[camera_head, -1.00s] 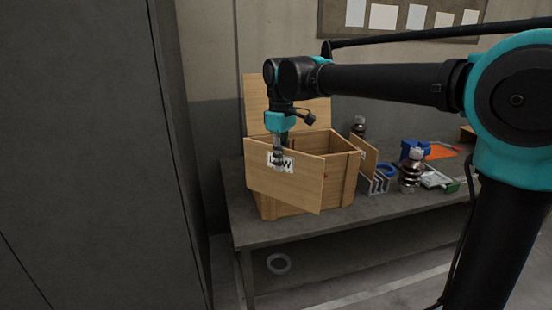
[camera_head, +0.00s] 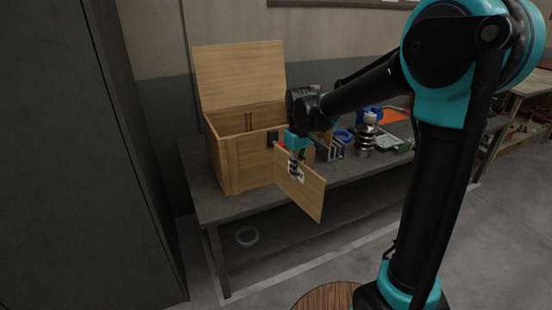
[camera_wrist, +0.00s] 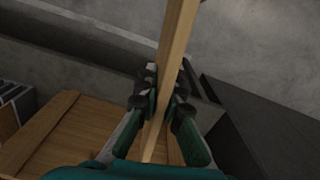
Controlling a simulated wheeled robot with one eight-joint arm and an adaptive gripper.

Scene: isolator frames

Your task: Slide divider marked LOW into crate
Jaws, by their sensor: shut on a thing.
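My gripper (camera_head: 295,166) is shut on a flat wooden divider (camera_head: 308,196), gripping it near its upper edge. The divider hangs tilted in front of the bench, to the right of the crate and clear of it. A white label shows only partly behind the fingers, so its word cannot be read now. The wrist view shows the divider (camera_wrist: 178,40) edge-on between my fingers (camera_wrist: 163,100). The wooden crate (camera_head: 252,160) stands on the bench with its lid (camera_head: 238,75) raised. Upright guide strips show on its inner back wall; its floor is hidden.
The grey bench (camera_head: 225,205) carries a slotted rack (camera_head: 332,150), a brown insulator (camera_head: 366,135), a blue item (camera_head: 370,113) and an orange sheet (camera_head: 393,115) right of the crate. A dark cabinet (camera_head: 80,150) stands at left.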

